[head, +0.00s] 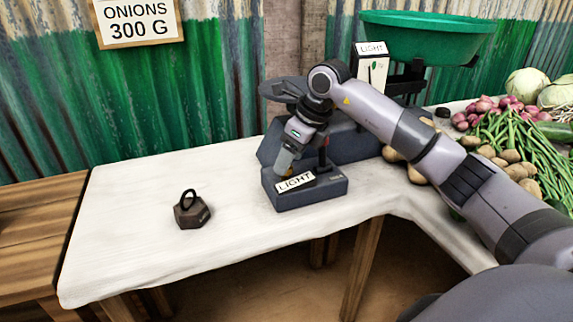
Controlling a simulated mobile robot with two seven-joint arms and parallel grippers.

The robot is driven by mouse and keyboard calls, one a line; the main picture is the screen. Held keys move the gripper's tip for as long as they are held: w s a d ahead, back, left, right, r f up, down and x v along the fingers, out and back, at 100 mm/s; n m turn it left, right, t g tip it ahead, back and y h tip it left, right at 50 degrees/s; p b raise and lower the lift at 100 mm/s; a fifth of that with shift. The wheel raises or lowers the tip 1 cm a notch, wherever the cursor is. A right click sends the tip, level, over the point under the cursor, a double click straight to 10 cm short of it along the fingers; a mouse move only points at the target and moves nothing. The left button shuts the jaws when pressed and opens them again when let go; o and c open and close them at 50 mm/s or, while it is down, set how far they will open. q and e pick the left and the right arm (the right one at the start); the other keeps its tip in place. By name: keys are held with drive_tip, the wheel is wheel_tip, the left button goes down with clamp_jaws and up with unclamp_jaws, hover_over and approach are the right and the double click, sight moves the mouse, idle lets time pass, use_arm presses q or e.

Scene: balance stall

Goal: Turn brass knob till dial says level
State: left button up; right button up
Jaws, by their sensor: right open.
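A dark grey balance scale (335,187) stands on the white-covered table. A panel on its front block reads LIGHT (296,182), and the white dial housing (372,68) behind also reads LIGHT. My right gripper (288,166) reaches down over the left end of the front block, open. A small brass-orange bit at its fingertips seems to be the brass knob (283,172), mostly hidden by the fingers. I cannot tell whether the fingers touch it. My left gripper is out of view.
A dark iron weight (192,211) with a ring handle stands on the table (130,230) left of the scale. A green pan (425,35) sits at the scale's right. Potatoes, onions, beans and cabbages crowd the right side. The left tabletop is mostly clear.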

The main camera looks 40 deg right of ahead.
drive_tip(key=shift+x, duration=0.85)
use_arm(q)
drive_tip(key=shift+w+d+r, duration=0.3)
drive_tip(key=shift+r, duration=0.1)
use_arm(e)
drive_tip(key=c, duration=1.1)
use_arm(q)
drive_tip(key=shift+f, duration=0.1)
use_arm(e)
drive_tip(key=shift+o, duration=0.2)
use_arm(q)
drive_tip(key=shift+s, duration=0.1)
use_arm(e)
drive_tip(key=shift+m, duration=0.3)
